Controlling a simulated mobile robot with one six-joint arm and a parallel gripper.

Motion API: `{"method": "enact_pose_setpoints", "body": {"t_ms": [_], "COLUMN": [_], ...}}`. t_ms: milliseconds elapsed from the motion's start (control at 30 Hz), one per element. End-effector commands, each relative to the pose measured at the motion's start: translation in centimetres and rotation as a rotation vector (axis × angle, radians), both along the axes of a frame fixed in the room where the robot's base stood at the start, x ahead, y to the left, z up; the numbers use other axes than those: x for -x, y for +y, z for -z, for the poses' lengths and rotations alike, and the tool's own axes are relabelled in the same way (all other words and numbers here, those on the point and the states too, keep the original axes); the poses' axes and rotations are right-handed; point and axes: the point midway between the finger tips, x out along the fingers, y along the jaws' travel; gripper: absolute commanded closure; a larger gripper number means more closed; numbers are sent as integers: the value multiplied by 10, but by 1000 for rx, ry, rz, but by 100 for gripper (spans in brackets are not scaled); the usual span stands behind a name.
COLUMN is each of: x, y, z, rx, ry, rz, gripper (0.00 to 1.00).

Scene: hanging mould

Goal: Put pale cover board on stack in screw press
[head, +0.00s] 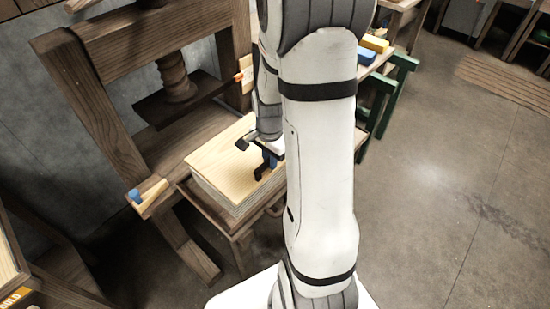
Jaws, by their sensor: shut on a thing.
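The dark wooden screw press (95,95) stands at the left, with its wooden screw (176,76) and dark platen (182,101). The pale cover board (222,158) lies flat, or nearly so, over the stack (213,193), in front of the platen. My gripper (262,170) is at the board's right side, shut on it. My white arm hides the right edge of the board and part of the gripper. I cannot tell whether the board rests fully on the stack.
A small block with a blue end (147,196) sits on the press's front left. Yellow (375,43) and blue (365,56) blocks lie on a bench behind my arm, beside green trestles (398,80). The floor at right is clear.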

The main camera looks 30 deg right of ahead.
Motion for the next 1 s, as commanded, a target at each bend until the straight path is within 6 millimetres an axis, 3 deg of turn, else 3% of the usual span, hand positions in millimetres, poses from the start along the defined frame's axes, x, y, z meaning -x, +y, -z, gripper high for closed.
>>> {"method": "enact_pose_setpoints", "body": {"t_ms": [400,433,667,1000], "x": [-1,0,0,-1], "y": [0,0,1,1], "z": [10,9,9,3], "rx": [0,1,0,1], "ry": [-2,-1,-1,-3], "rz": [-1,-1,-1,-2], "gripper": [100,85,66,66]}}
